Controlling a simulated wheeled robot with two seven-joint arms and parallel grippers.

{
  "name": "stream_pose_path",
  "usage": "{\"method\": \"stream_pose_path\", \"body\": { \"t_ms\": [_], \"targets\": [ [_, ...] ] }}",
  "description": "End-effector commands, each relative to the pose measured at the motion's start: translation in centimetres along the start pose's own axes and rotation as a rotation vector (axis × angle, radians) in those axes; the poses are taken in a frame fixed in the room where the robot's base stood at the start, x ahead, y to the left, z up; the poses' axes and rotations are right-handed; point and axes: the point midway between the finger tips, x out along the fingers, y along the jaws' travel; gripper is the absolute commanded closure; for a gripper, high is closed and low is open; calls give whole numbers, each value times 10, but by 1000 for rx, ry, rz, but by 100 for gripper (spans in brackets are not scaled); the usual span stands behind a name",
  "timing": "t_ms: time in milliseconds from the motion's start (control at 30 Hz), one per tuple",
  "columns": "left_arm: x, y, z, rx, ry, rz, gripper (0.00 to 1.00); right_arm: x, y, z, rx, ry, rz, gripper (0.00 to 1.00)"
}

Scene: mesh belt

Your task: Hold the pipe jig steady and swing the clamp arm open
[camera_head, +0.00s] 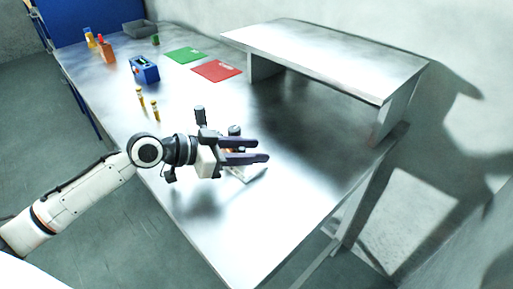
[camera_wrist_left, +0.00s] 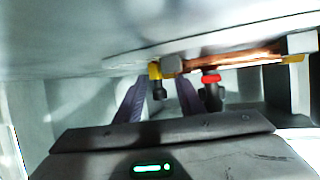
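The pipe jig shows in the head view as a pale plate (camera_head: 250,174), mostly hidden under my left gripper. In the left wrist view a copper pipe (camera_wrist_left: 235,61) runs between grey and yellow end blocks (camera_wrist_left: 171,65). A black clamp part with a red band (camera_wrist_left: 211,78) stands by the pipe, just right of my fingers. I cannot tell whether the clamp arm is open. My left gripper (camera_head: 263,150) is above the jig, its two dark fingers apart with nothing seen held. Its fingers also show in the left wrist view (camera_wrist_left: 160,98). My right gripper is out of view.
A raised metal shelf (camera_head: 330,58) stands on the metal table at the back right. Red (camera_head: 217,71) and green (camera_head: 184,55) mats, a blue box (camera_head: 145,70), small yellow-topped pieces (camera_head: 147,102), bottles (camera_head: 105,50) and a grey bin (camera_head: 139,29) lie farther off. The near table is clear.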

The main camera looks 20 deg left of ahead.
Motion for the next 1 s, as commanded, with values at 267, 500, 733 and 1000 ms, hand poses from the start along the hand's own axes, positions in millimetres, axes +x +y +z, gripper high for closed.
{"method": "stream_pose_path", "body": {
  "t_ms": [267, 500, 733, 1000],
  "targets": [
    [17, 1, 0, 1, -1, 2, 65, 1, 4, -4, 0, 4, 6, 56],
    [17, 1, 1, 1, -1, 1, 66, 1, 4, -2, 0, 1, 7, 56],
    [16, 0, 0, 1, -1, 1, 100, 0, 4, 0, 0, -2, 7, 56],
    [16, 0, 0, 1, -1, 1, 68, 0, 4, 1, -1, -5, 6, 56]
  ]
}}
